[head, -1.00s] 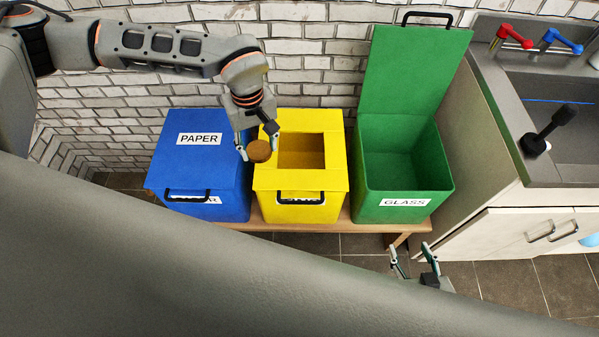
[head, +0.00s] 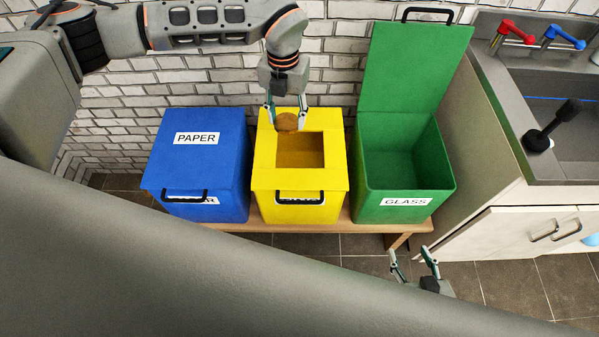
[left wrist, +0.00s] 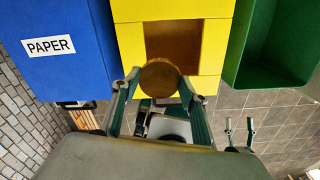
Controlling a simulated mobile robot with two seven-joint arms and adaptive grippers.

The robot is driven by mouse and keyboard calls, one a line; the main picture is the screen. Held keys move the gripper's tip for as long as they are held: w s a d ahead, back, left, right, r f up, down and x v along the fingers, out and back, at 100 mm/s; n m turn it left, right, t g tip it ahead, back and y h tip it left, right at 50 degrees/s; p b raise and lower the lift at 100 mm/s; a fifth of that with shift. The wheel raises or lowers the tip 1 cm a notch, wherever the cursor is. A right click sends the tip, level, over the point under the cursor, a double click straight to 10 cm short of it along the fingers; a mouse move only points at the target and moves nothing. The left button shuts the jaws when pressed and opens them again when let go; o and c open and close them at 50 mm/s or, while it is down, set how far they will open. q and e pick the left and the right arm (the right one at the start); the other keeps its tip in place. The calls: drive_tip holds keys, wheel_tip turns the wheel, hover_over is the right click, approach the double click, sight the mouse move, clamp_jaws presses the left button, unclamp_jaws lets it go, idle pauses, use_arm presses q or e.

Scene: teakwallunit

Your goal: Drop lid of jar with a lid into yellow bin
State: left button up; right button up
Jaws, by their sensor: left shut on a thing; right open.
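The jar's lid (head: 287,122) is a round brown disc. My left gripper (head: 286,117) is shut on it and holds it near the far edge of the square opening of the yellow bin (head: 263,180). The lid also shows in the left wrist view (left wrist: 160,78), between the two fingertips, with the bin's opening beyond it. I cannot tell the exact height of the lid above the bin. My right gripper (head: 414,268) is open and empty, low in front of the green bin. The jar itself is not seen.
A closed blue bin (head: 200,165) labelled PAPER stands left of the yellow bin. A green bin (head: 405,190) labelled GLASS, its lid raised, stands to the right. All stand on a wooden bench (head: 335,226) before a brick wall. A sink counter (head: 555,173) is at the right.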

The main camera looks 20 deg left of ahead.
use_arm(q)
drive_tip(key=n, duration=0.2)
drive_tip(key=w+d+n, duration=0.1)
drive_tip(key=n, duration=0.1)
drive_tip(key=shift+r+n, duration=0.1)
drive_tip(key=shift+n, duration=0.2)
drive_tip(key=n, duration=0.3)
drive_tip(key=w+d+n, duration=0.1)
drive_tip(key=shift+r+n, duration=0.2)
drive_tip(key=shift+n, duration=0.2)
drive_tip(key=shift+f+b, duration=0.2)
drive_tip(key=shift+b, duration=0.2)
wheel_tip(320, 180, down, 6)
drive_tip(key=b, duration=0.4)
drive_tip(key=shift+r, duration=0.3)
drive_tip(key=o, duration=0.8)
wheel_tip(320, 180, up, 12)
